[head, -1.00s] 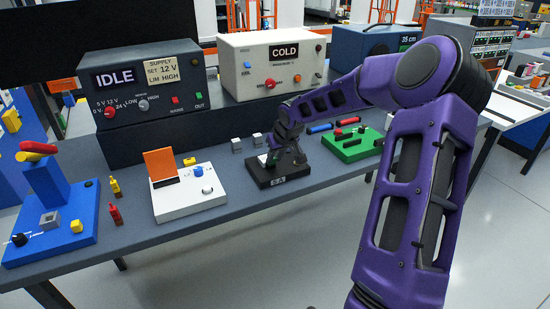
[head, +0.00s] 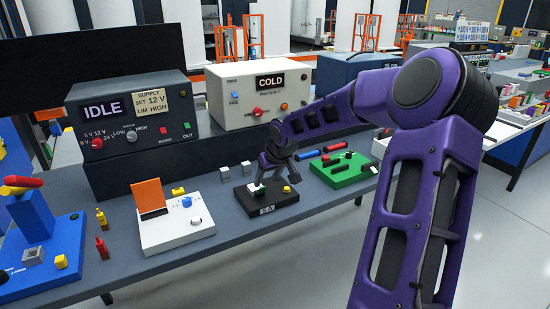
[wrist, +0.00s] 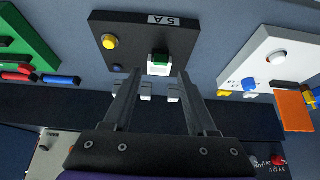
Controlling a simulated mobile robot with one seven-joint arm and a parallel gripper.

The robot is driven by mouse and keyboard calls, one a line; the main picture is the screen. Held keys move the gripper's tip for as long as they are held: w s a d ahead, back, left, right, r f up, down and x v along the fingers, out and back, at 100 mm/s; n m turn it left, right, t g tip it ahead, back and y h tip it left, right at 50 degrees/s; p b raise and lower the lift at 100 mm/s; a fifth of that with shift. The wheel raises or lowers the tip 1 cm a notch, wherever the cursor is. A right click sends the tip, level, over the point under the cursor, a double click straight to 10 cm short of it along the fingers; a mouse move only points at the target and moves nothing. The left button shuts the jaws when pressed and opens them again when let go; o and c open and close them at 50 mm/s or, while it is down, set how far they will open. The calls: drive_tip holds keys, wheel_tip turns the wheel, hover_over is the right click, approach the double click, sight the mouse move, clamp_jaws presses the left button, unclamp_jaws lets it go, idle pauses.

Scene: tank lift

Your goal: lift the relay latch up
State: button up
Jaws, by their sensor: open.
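The black board marked 5 A (head: 250,207) lies on the bench; it also shows in the wrist view (wrist: 185,38). It carries a white block with a green part (wrist: 158,60), which looks like the relay latch, and a yellow knob (wrist: 109,41). The white block also shows in the head view (head: 256,188). My gripper (head: 275,177) is above the board, near the block. In the wrist view its two fingers (wrist: 160,76) are apart, with nothing between them, and the block appears just beyond the tips. I cannot tell how far the latch is raised.
A white panel with an orange flap (head: 175,232) stands to the left, and a green board (head: 345,172) to the right. Small grey cubes (head: 235,171) sit behind the board. The IDLE supply (head: 130,115) and COLD box (head: 255,97) line the back.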

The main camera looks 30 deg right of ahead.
drive_tip(key=v, duration=1.2)
drive_tip(key=shift+r, duration=0.2)
drive_tip(key=shift+s, duration=0.1)
